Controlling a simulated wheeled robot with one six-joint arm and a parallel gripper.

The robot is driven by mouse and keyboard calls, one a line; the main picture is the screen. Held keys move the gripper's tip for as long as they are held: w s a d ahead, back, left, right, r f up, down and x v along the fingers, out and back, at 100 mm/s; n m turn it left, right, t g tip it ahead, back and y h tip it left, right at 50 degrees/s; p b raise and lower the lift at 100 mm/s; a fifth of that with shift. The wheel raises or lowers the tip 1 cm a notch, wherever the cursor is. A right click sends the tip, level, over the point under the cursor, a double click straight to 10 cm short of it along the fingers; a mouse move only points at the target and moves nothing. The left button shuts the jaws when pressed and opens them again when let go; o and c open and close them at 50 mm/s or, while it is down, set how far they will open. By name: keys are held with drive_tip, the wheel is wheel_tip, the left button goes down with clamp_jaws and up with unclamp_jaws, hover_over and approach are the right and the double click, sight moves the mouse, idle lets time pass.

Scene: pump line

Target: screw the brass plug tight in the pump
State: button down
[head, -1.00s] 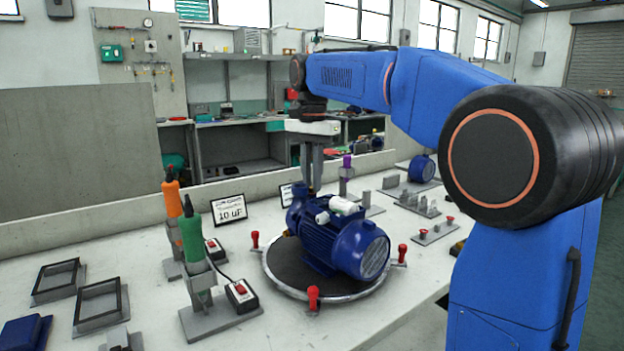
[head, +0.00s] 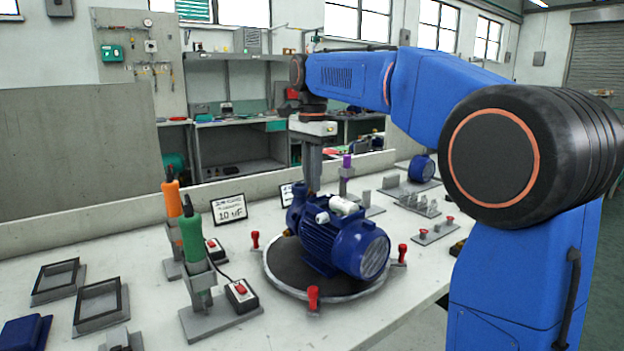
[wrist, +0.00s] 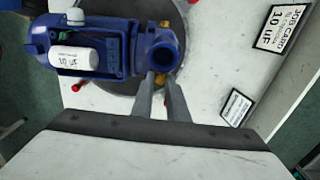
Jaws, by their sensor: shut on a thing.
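The blue pump (head: 335,245) lies on the round dark turntable, with its rounded pump head at the far left end. It also shows in the wrist view (wrist: 105,50). My gripper (head: 314,188) points straight down at the pump head. In the wrist view my gripper (wrist: 160,76) has its fingertips close together at the side of the pump head, shut on the small yellow brass plug (wrist: 160,79). The fingers hide most of the plug, so how deep it sits in the pump cannot be told. In the head view the plug is hidden.
The turntable (head: 275,278) has several red-knobbed clamps around its rim. An orange-handled tool (head: 172,205) and a green-handled tool (head: 191,235) stand in holders on the left. A job card (head: 229,208) stands behind. A white capacitor (wrist: 75,58) lies on the pump.

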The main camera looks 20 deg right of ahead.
drive_tip(key=shift+m, duration=1.7)
drive_tip(key=m, duration=0.3)
drive_tip(key=c, duration=1.8)
unclamp_jaws()
drive_tip(key=shift+n, duration=1.6)
